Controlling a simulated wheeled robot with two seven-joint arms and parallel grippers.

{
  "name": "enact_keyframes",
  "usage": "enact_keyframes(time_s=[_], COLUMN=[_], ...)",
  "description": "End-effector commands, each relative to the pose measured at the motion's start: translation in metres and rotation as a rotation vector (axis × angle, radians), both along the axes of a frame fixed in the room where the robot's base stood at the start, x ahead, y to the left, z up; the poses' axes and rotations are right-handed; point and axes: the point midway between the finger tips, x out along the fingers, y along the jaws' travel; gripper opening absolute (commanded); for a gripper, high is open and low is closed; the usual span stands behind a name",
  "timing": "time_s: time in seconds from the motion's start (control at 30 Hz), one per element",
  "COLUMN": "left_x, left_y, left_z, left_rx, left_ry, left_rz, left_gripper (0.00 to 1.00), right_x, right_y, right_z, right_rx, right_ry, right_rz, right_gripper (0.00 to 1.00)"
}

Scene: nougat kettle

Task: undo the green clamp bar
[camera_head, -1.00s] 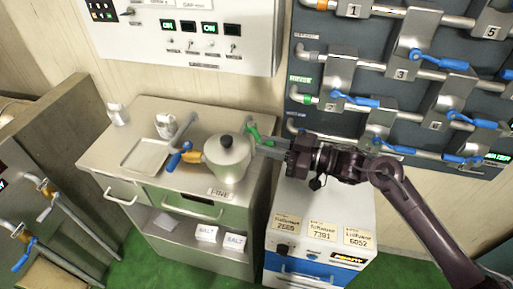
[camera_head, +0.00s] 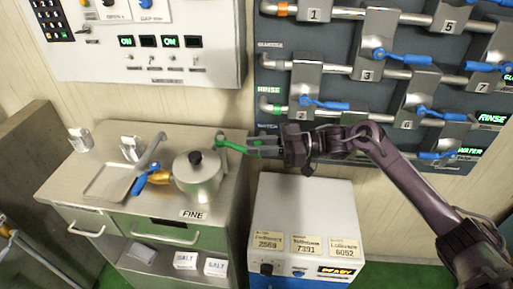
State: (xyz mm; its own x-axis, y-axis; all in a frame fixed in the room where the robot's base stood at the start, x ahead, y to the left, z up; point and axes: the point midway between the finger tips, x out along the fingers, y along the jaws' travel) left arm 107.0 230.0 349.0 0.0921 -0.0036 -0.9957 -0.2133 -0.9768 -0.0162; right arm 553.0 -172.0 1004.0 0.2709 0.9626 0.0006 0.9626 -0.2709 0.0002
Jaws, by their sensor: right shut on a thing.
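The green clamp bar (camera_head: 231,146) lies at the right back of the grey kettle (camera_head: 199,181), which stands on the steel counter. The kettle has a black lid knob (camera_head: 195,157). My right gripper (camera_head: 254,148) comes in from the right and is shut on the outer end of the green clamp bar. Its fingers partly hide that end. I cannot tell whether the bar still touches the kettle's rim. My left gripper is not in view.
A white machine (camera_head: 305,208) stands below my right arm. A wall panel of pipes and blue valve levers (camera_head: 325,103) rises behind my arm.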

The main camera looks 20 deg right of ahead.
Motion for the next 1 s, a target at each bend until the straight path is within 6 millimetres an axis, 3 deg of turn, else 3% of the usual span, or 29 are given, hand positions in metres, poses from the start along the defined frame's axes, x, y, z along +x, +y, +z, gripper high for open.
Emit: enact_keyframes(time_s=[0.37, 0.4, 0.53, 0.83, 1.0], left_x=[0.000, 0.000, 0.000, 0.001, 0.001], left_y=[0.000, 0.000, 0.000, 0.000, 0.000], left_z=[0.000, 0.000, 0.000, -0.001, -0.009], left_rx=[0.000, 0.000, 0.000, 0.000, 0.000], left_ry=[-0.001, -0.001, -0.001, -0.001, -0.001], left_rz=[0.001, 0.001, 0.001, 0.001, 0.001], left_gripper=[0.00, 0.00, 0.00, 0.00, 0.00], right_x=[0.002, 0.002, 0.001, 0.000, -0.006], right_y=[-0.001, -0.001, -0.001, -0.003, -0.025], right_z=[0.001, 0.001, 0.001, 0.000, -0.003], right_rx=[0.000, 0.000, -0.001, -0.002, -0.003], right_ry=[-0.004, -0.004, -0.003, -0.002, 0.000], right_rz=[-0.005, -0.005, -0.003, -0.002, -0.004], right_gripper=[0.00, 0.24, 0.39, 0.39, 0.39])
